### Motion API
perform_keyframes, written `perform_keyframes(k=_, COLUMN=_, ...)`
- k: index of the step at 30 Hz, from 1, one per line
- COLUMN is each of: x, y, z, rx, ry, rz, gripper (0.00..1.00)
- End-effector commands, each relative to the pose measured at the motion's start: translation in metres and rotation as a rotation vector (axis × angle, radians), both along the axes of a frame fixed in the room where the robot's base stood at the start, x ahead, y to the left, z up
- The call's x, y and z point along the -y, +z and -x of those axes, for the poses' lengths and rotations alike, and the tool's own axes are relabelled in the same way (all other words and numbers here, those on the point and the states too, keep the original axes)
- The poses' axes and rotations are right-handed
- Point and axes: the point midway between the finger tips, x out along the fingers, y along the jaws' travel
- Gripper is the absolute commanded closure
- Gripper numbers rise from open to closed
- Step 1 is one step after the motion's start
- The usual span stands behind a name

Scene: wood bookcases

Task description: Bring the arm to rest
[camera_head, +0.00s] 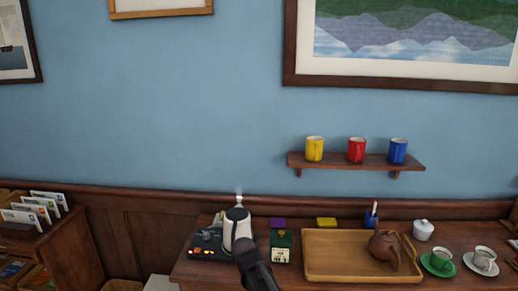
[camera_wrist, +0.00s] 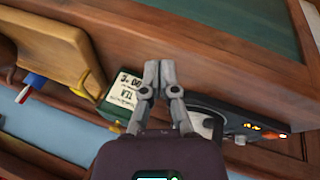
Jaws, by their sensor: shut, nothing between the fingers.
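My gripper (camera_wrist: 158,72) is shut and empty, its two grey fingertips together in the wrist view. In the head view my gripper (camera_head: 247,252) is a dark shape at the bottom centre, in front of the white kettle (camera_head: 236,224). The kettle stands on a dark base with a lit control panel (camera_head: 203,243). The panel also shows in the wrist view (camera_wrist: 240,125), right of the fingers. A green tin with a pale label (camera_head: 281,249) stands right of the kettle. In the wrist view the tin (camera_wrist: 122,97) appears just left of the fingers. I cannot tell whether the fingers touch anything.
A wooden tray (camera_head: 325,276) with a brown teapot (camera_head: 384,250) is on the sideboard. A wall shelf (camera_head: 330,160) holds yellow, red and blue mugs. Steam rises above the kettle.

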Motion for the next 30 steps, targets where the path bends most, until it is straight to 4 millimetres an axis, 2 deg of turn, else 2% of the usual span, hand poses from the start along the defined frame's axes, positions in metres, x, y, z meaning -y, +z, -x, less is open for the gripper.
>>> perform_keyframes(k=1, x=0.017, y=0.001, z=0.01, rx=-0.02, ry=-0.019, rz=-0.016, gripper=1.0)
perform_keyframes(k=3, x=0.036, y=0.0, z=0.019, rx=-0.049, ry=-0.036, rz=-0.039, gripper=1.0)
perform_keyframes(k=15, x=0.122, y=-0.001, z=0.083, rx=-0.191, ry=-0.123, rz=-0.197, gripper=1.0)
perform_keyframes(k=22, x=0.151, y=0.001, z=0.112, rx=-0.238, ry=-0.149, rz=-0.28, gripper=1.0)
perform_keyframes(k=30, x=0.16, y=0.002, z=0.121, rx=-0.254, ry=-0.156, rz=-0.311, gripper=1.0)
